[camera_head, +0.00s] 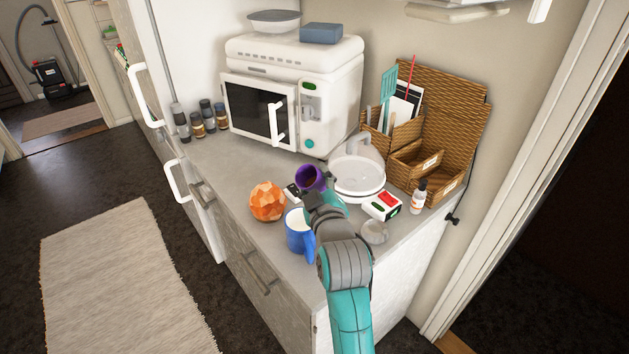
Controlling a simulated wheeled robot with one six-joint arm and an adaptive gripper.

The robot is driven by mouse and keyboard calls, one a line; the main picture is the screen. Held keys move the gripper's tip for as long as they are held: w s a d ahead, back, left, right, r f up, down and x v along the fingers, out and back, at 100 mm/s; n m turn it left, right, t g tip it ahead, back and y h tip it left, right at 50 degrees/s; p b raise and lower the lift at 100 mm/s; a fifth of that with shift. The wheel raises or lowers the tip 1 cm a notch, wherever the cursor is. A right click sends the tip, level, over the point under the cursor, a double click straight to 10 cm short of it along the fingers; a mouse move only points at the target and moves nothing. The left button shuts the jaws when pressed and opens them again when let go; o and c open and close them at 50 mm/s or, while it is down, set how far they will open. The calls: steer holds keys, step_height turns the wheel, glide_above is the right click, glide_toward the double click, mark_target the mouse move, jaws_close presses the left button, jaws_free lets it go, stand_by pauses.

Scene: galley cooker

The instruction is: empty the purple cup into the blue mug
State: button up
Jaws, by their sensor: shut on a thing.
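The purple cup (311,178) is in the head view, above the counter, with its open mouth turned toward the camera and something brown inside. My gripper (312,196) is shut on the purple cup; its fingertips are mostly hidden behind my wrist and the cup. The blue mug (298,238) stands upright on the counter near the front edge, below and slightly left of the purple cup. Its pale inside shows at the top, and my arm passes close by its right side. Whether the cup is directly over the mug I cannot tell.
An orange faceted ball (267,201) sits left of the mug. A white microwave (295,95), a clear-lidded white dish (357,172), a red-and-white box (382,205), a small bottle (418,196) and a wicker organizer (428,130) crowd the counter. Jars (198,122) stand at the back left.

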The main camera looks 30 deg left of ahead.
steer(key=shift+w+n, duration=0.1)
steer(key=shift+n, duration=0.2)
steer(key=shift+n+t+y, duration=0.6)
steer(key=shift+n+t, duration=0.1)
steer(key=shift+n, duration=0.4)
steer(key=shift+f, duration=0.1)
steer(key=shift+f+n+y, duration=0.1)
steer(key=shift+n+y, duration=0.3)
steer(key=shift+n, duration=0.7)
steer(key=shift+n+t+y, duration=0.3)
steer(key=shift+n+y, duration=0.1)
steer(key=shift+n, duration=0.1)
steer(key=shift+s+f+n+y, duration=0.2)
steer(key=shift+n+y, duration=0.25)
steer(key=shift+n, duration=0.4)
steer(key=shift+s+f+n+y, duration=0.15)
steer(key=shift+n+y, duration=0.3)
steer(key=shift+n, duration=0.4)
stand_by(0.6)
steer(key=shift+w+r+m+h, duration=0.15)
steer(key=shift+m+h, duration=0.3)
steer(key=shift+m, duration=0.35)
steer(key=shift+w+r+m+h, duration=0.15)
steer(key=shift+m+h, duration=0.3)
steer(key=shift+m, duration=0.35)
